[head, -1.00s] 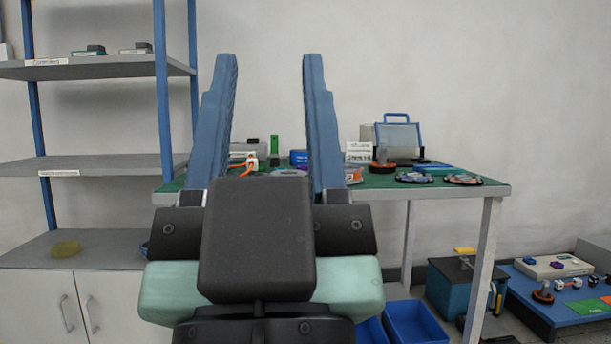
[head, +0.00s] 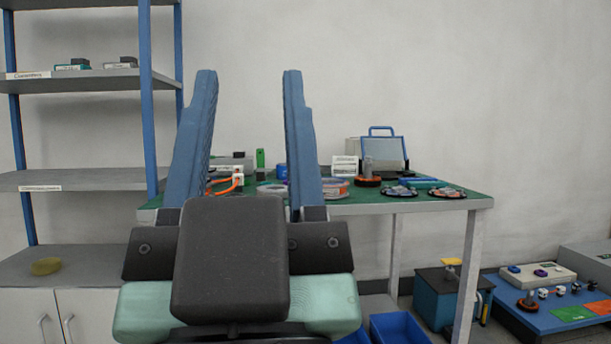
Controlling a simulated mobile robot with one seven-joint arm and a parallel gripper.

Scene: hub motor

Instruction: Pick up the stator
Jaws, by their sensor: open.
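My gripper (head: 248,78) stands upright in front of the workbench (head: 470,204), its two blue fingers wide apart with nothing between them. Which part is the stator is hard to tell. A dark and orange-red round part with a grey upright shaft (head: 368,181) stands on the green bench top, right of the fingers. Two flat dark discs with coloured pieces, one (head: 399,192) nearer and one (head: 447,193) at the right, lie apart from the gripper.
A case with a blue handle (head: 379,150) and a white labelled box (head: 345,166) stand at the back of the bench. A shelf unit (head: 80,182) is at the left. Blue bins (head: 400,330) and a low blue platform (head: 550,312) are at lower right.

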